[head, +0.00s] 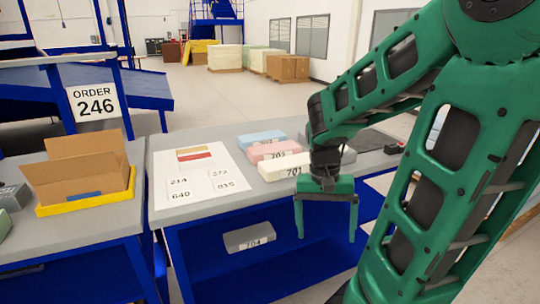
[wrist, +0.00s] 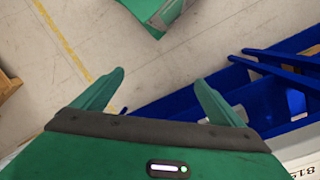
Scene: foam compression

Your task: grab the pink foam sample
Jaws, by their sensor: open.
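The pink foam sample (head: 273,151) lies on the grey tabletop in the head view, between a blue sample (head: 261,139) behind it and a cream sample (head: 284,167) in front of it. Its label seems to read 702. My gripper (head: 327,235) is open and empty, its fingers pointing down, in front of the table edge and to the right of the pink sample. In the wrist view my gripper's two fingers (wrist: 158,98) are spread apart with nothing between them. The pink sample does not show in the wrist view.
A white sheet (head: 201,183) with number labels lies left of the samples. A grey block (head: 249,237) labelled 704 sits on the blue lower shelf. An open cardboard box (head: 88,170) stands in a yellow tray on the left table. The grey tabletop (head: 235,213) is clear near its front.

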